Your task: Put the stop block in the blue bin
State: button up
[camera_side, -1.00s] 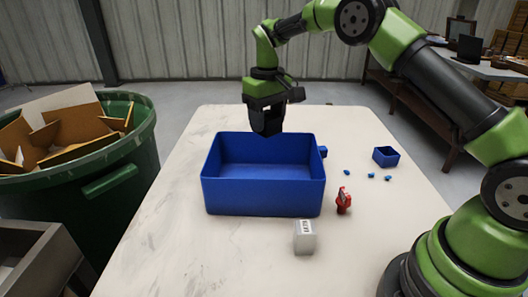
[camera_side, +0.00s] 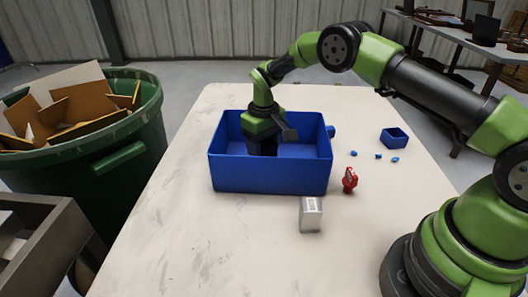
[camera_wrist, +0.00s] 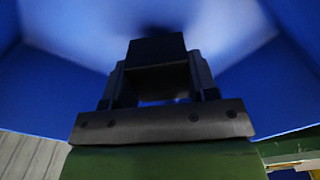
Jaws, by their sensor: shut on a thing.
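The blue bin (camera_side: 270,178) stands open on the pale table. My gripper (camera_side: 263,146) points down inside it, its lower end partly hidden by the front wall. In the wrist view my gripper (camera_wrist: 157,78) is shut on a dark, square-faced block, which I take to be the stop block (camera_wrist: 155,47). The blue bin's inside walls (camera_wrist: 45,85) surround it there. I cannot tell whether the block touches the bin floor.
A white labelled box (camera_side: 310,214) and a small red object (camera_side: 349,180) stand in front and to the right of the bin. A small blue tray (camera_side: 394,138) and several blue bits lie farther right. A green barrel (camera_side: 125,150) of cardboard stands left of the table.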

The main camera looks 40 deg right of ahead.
aim_at(264, 143)
jog(key=shift+f, duration=1.3)
jog(key=o, duration=1.2)
jog(key=shift+f, duration=0.15)
jog(key=shift+c, duration=0.2)
notch_tip(264, 143, up, 12)
jog(key=shift+r, duration=0.25)
